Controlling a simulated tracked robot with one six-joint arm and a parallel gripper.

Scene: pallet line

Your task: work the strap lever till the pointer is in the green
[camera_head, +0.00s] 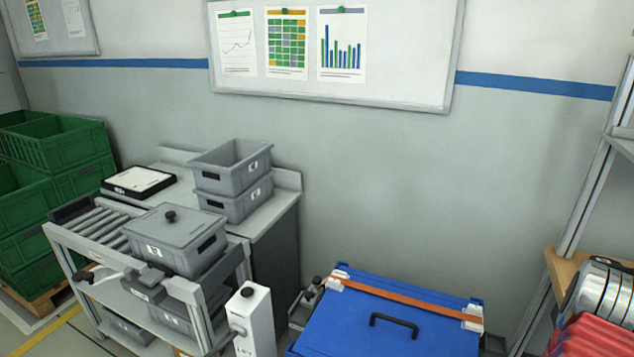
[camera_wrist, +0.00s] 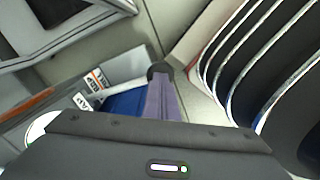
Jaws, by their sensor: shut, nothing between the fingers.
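An orange strap (camera_head: 405,300) runs across the lid of a blue case (camera_head: 345,325), over white corner pieces at both ends. A small grey fitting with a dark knob (camera_head: 316,281) stands at the case's left end; it may be the strap lever, but its position is unclear. I see no pointer or green zone clearly. Contact with the lever cannot be seen.
A shelf with red and silver rolls (camera_head: 598,300) stands right of the case; curved striped shapes (camera_wrist: 240,70) fill the wrist view's right. A white post (camera_head: 255,322) stands left of the case. A roller stand holds a lidded grey box (camera_head: 170,235). Green crates (camera_head: 60,140) stand far left.

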